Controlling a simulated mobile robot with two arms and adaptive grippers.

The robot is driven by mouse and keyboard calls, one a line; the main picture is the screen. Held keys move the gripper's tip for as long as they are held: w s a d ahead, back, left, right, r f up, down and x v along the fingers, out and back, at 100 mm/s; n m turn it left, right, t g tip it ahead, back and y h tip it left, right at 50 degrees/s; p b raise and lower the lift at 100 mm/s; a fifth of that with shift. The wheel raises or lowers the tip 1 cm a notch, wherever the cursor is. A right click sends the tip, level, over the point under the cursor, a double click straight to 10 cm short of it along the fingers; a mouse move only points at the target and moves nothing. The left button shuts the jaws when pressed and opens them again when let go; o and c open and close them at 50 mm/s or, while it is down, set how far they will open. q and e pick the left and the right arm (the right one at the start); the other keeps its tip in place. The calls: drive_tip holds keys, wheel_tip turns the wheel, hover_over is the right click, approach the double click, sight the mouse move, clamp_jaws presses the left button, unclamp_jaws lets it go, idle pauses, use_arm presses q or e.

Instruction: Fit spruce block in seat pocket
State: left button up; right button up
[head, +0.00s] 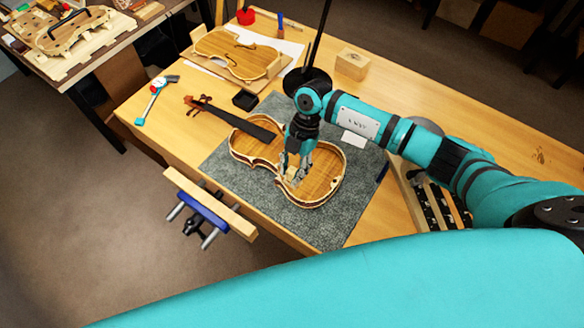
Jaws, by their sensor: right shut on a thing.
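The open violin body (322,166) lies on a grey mat (222,176) on the wooden bench, its inside facing up. My right gripper (291,176) points down over the body near its middle. It is shut on a small pale block, the spruce block (292,172). The gripper fingers partly cover the block, and I cannot tell whether it touches the body. The seat pocket cannot be made out. My left gripper is not in view.
A violin neck (232,124) lies by the body's upper end. A second violin plate (240,54) lies at the back. A wooden box (352,63) and a small black tray (245,100) stand nearby. A vise (205,212) juts from the front edge.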

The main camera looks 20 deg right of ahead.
drive_tip(key=shift+f+b, duration=0.55)
drive_tip(key=shift+f, duration=0.25)
drive_tip(key=o, duration=1)
drive_tip(key=v, duration=1.2)
drive_tip(key=shift+s, duration=0.1)
